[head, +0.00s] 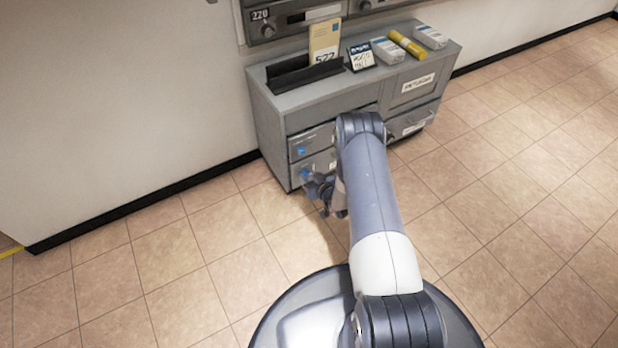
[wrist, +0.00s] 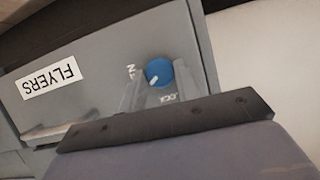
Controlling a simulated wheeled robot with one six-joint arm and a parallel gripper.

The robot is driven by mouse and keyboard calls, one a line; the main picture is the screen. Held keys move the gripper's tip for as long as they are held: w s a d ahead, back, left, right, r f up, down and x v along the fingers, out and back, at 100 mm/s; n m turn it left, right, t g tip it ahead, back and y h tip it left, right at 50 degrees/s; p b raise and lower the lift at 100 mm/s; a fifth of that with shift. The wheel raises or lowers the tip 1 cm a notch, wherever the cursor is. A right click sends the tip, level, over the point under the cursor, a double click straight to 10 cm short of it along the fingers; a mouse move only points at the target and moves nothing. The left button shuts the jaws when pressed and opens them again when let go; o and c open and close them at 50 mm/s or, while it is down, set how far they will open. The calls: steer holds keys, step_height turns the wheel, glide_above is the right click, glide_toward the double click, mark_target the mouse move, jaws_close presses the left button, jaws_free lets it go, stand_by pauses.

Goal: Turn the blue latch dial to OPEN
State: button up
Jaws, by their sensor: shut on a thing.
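The blue latch dial (wrist: 160,72) is on a grey drawer front in the wrist view, which shows the front tilted and nearly upside down. Its white pointer mark points to the lower left of that picture, between a partly hidden label ending in N and the LOCK label (wrist: 174,99). My gripper (wrist: 158,80) has one finger on each side of the dial and is shut on it. In the head view my gripper (head: 323,190) is at the lower left of the grey cabinet; my arm hides part of the front.
The cabinet (head: 270,108) has another blue dial (head: 301,150) higher up. A FLYERS label (wrist: 50,80) and a drawer handle (wrist: 62,131) are beside the dial. Boxes and a yellow tube (head: 406,44) lie on top. The tiled floor to the left is clear.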

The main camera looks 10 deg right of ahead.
steer(key=m+y, duration=0.1)
steer(key=m, duration=0.1)
steer(key=m+y, duration=0.2)
steer(key=shift+w+d, duration=0.1)
steer(key=shift+d, duration=0.1)
steer(key=shift+m, duration=0.3)
stand_by(0.4)
steer(key=o, duration=1)
steer(key=shift+c, duration=0.2)
steer(key=p+v, duration=0.4)
steer(key=v, duration=0.6)
steer(key=shift+s+d+r, duration=0.2)
steer(key=shift+s+d, duration=0.1)
